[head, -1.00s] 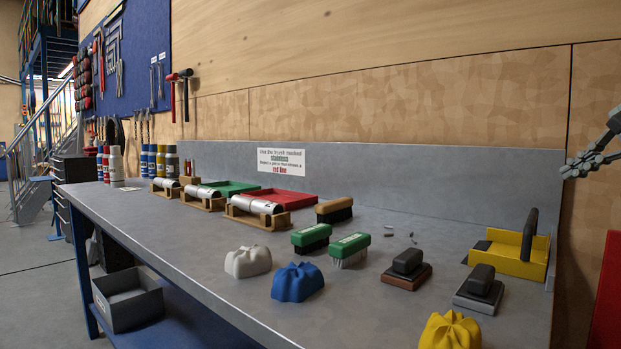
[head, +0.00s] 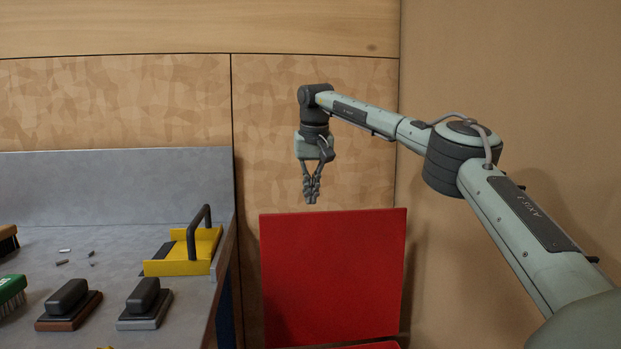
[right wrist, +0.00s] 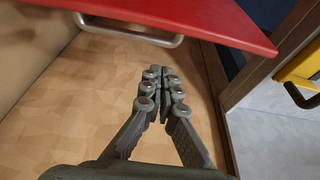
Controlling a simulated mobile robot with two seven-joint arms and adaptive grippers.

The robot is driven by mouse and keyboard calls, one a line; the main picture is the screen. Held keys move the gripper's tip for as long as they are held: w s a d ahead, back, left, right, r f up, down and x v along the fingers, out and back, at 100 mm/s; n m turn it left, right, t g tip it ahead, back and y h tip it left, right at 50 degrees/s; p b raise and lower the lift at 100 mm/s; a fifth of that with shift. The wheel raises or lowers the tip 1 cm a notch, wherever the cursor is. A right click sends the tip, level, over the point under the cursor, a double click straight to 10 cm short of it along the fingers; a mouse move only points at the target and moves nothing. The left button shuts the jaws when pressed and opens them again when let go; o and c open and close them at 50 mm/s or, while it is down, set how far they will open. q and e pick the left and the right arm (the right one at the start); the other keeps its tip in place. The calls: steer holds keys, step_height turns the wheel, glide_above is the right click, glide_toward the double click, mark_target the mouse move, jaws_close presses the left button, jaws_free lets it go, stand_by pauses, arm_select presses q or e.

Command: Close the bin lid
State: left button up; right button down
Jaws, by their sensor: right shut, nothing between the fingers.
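The red bin lid (head: 333,275) stands open, raised nearly upright in front of the plywood wall. A strip of red at the bottom edge of the head view (head: 375,346) is probably the bin's top; the rest is out of frame. My right gripper (head: 311,199) points down just above the lid's top edge, shut and empty. In the right wrist view its closed fingertips (right wrist: 164,72) are close to the lid's edge (right wrist: 215,22), and a metal handle (right wrist: 128,32) shows on the lid. I cannot tell whether they touch. My left gripper is out of view.
The grey workbench (head: 115,249) is left of the lid, with a yellow dustpan (head: 180,262) near its right end and sanding blocks (head: 144,303) in front. The plywood wall (head: 310,150) is close behind the lid. A plain brown wall (head: 540,120) is on the right.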

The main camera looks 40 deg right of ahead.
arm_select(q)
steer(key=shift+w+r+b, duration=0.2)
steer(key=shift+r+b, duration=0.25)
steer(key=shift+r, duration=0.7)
arm_select(e)
steer(key=shift+s+a+f, duration=0.4)
steer(key=shift+s+f, duration=0.05)
steer(key=shift+s, duration=0.3)
steer(key=shift+s+a+f, duration=0.4)
steer(key=shift+s+f, duration=0.05)
steer(key=shift+s, duration=0.3)
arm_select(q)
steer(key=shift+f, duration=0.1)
